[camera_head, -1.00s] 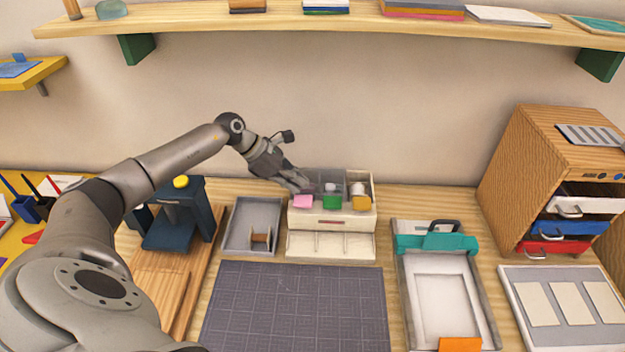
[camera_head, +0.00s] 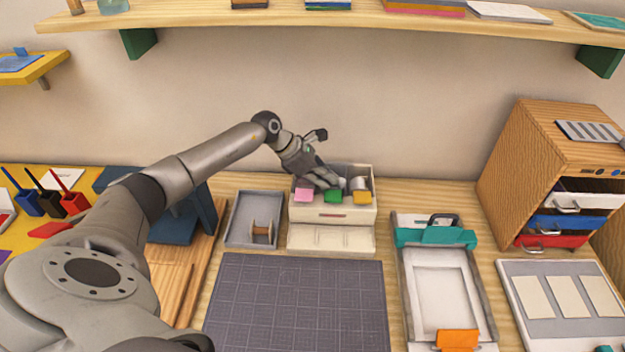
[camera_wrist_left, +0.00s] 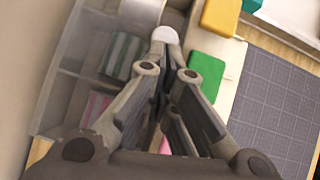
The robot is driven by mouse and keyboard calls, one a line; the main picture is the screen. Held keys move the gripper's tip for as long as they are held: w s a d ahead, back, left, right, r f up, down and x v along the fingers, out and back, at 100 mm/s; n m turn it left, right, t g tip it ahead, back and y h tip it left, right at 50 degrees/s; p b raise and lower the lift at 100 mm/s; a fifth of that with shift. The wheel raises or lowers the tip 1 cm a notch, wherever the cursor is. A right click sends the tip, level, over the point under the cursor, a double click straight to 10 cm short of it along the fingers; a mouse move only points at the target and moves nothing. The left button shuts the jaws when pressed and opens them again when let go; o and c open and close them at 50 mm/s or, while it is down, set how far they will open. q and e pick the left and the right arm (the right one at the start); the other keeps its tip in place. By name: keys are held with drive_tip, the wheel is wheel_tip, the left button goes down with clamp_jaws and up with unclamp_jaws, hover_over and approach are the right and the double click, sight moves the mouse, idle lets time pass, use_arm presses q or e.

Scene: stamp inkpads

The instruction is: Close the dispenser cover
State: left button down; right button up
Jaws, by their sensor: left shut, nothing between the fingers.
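The dispenser (camera_head: 333,214) is a cream box at the back of the table, with pink (camera_head: 303,195), green (camera_head: 333,196) and yellow (camera_head: 362,197) tabs along its front. My left gripper (camera_head: 340,184) is shut and empty, low over the middle of its top. In the left wrist view, its fingertips (camera_wrist_left: 165,42) are near the green tab (camera_wrist_left: 205,75). A pale, see-through panel (camera_wrist_left: 72,60), which looks like the cover, shows at the left there. The arm hides part of the top, so I cannot tell the cover's exact angle or whether the fingers touch it. My right gripper is not in view.
A grey tray (camera_head: 242,222) with a spool stands close left of the dispenser. A dark cutting mat (camera_head: 298,300) lies in front. A teal-clamped frame (camera_head: 440,285) and a wooden drawer cabinet (camera_head: 540,150) are to the right. A shelf (camera_head: 340,18) spans above.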

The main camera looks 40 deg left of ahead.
sight(345, 189)
use_arm(q)
drive_tip(key=w+d, duration=0.2)
drive_tip(key=d, duration=0.1)
drive_tip(key=w+d+b, duration=0.1)
drive_tip(key=shift+d, duration=0.4)
drive_tip(key=shift+s, duration=0.1)
drive_tip(key=shift+a+r, duration=0.15)
drive_tip(key=shift+r, duration=0.05)
drive_tip(key=v, duration=1.1)
drive_tip(key=shift+a+r, duration=0.15)
drive_tip(key=shift+a, duration=0.1)
drive_tip(key=shift+s, duration=0.15)
